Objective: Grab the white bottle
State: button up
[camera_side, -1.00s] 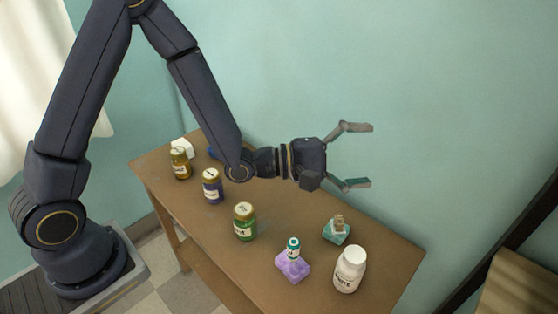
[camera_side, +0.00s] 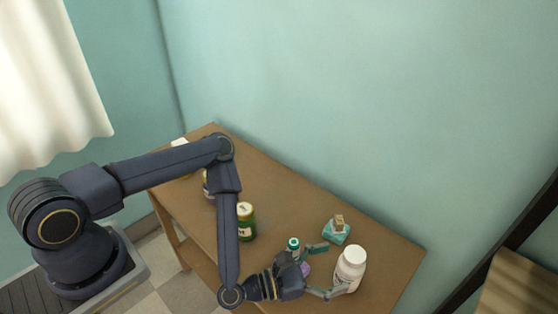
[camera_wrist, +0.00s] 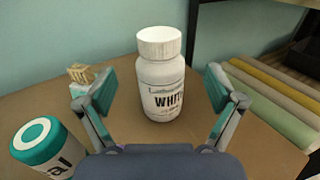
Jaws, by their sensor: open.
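The white bottle (camera_side: 348,268) stands upright near the right end of the wooden table in the side view. In the wrist view the white bottle (camera_wrist: 161,80) is straight ahead, with its label facing me and its white cap on top. My gripper (camera_side: 328,271) is low over the table, just left of the bottle and pointing at it. In the wrist view my gripper's fingers (camera_wrist: 160,92) are spread wide, one to each side of the bottle, with gaps showing between them and it. The fingers hold nothing.
A teal-capped bottle (camera_wrist: 42,148) is close on my left, by a purple block (camera_side: 306,268). A teal block with a cork-like top (camera_side: 337,231) stands behind. A green jar (camera_side: 246,222) and others stand farther left. Rolled coloured cloths (camera_wrist: 275,100) show at right.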

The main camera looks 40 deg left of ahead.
jog(key=shift+f, duration=1.35)
jog(key=x, duration=0.5)
jog(key=c, duration=1.5)
